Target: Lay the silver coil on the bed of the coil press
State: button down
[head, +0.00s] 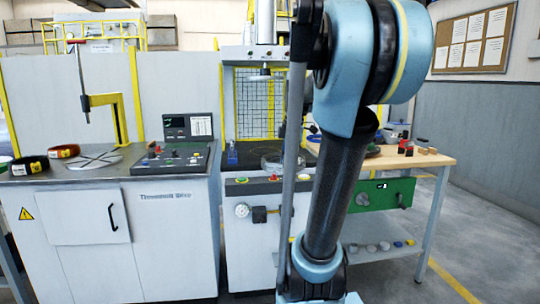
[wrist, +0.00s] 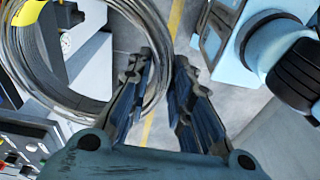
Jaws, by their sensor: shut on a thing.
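The silver coil (wrist: 30,78) is a wide ring of thin wire at the upper left of the wrist view. My gripper (wrist: 165,68) is shut on its right-hand side, with the wire between the two fingers. The grey floor shows beyond the fingers. In the head view the coil press (head: 262,60) stands at the centre, with its bed (head: 272,162) low in front of a yellow-framed mesh. A pale round shape shows at the bed; I cannot tell whether it is the coil. My arm hides my gripper and part of the press there.
A grey bench (head: 70,185) on the left bears wrapped rings and a yellow post. A wooden table (head: 435,160) with small items is on the right. Open floor lies at the far right.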

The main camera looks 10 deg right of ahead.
aim_at(266, 151)
jog(key=z, duration=0.1)
jog(key=i, duration=1)
jog(key=u, duration=0.1)
